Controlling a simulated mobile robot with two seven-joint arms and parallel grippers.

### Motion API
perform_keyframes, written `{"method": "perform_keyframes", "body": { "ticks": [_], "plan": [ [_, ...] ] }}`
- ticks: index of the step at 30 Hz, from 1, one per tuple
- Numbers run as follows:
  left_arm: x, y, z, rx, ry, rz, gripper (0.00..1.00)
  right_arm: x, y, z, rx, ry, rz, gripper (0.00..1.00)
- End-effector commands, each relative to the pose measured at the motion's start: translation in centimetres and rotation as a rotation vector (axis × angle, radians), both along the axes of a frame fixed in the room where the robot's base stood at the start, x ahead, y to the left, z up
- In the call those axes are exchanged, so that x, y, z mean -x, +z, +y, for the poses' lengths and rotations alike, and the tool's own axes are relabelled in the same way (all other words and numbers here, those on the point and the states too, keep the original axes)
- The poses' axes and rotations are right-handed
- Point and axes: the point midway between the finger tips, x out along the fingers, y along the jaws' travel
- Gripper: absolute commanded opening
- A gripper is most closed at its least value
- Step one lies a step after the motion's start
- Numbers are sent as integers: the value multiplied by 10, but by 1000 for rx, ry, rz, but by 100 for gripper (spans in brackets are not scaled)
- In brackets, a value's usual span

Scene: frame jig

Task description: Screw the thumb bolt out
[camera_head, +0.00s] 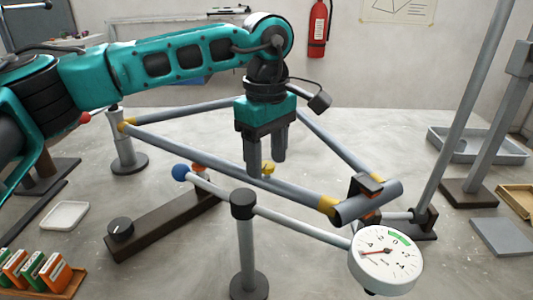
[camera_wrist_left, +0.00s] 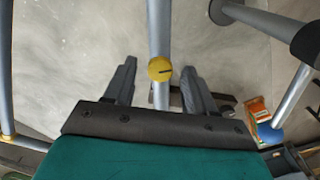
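A round yellow head with a dark line across it, which looks like the thumb bolt (camera_wrist_left: 160,69), sits on a grey tube (camera_wrist_left: 160,28) in the left wrist view. In the head view a yellow piece (camera_head: 268,169) shows just beside my left fingertips, partly hidden. My left gripper (camera_head: 266,168) points down over the tube frame. Its two fingers are apart, one on each side of the yellow head in the wrist view, with visible gaps and nothing gripped. My right gripper is in neither view.
A dial gauge (camera_head: 386,258) stands front right beside a post (camera_head: 247,250) carrying a rod with a blue ball end (camera_head: 180,173). A dark bar with a black knob (camera_head: 121,228) lies left. Trays (camera_head: 65,215) and a small bin (camera_head: 475,146) stand at the sides.

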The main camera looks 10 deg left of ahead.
Motion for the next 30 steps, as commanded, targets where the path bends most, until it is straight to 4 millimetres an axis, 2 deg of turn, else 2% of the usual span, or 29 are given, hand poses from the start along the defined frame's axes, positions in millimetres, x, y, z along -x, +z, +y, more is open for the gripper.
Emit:
{"method": "perform_keyframes", "body": {
  "ticks": [2,17,23,30],
  "plan": [
    [0,0,0,0,0,0,47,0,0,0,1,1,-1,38],
    [0,0,0,0,-1,0,0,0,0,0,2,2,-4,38],
    [0,0,0,0,13,0,0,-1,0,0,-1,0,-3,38],
    [0,0,0,0,112,1,0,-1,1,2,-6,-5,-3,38]
  ]
}}
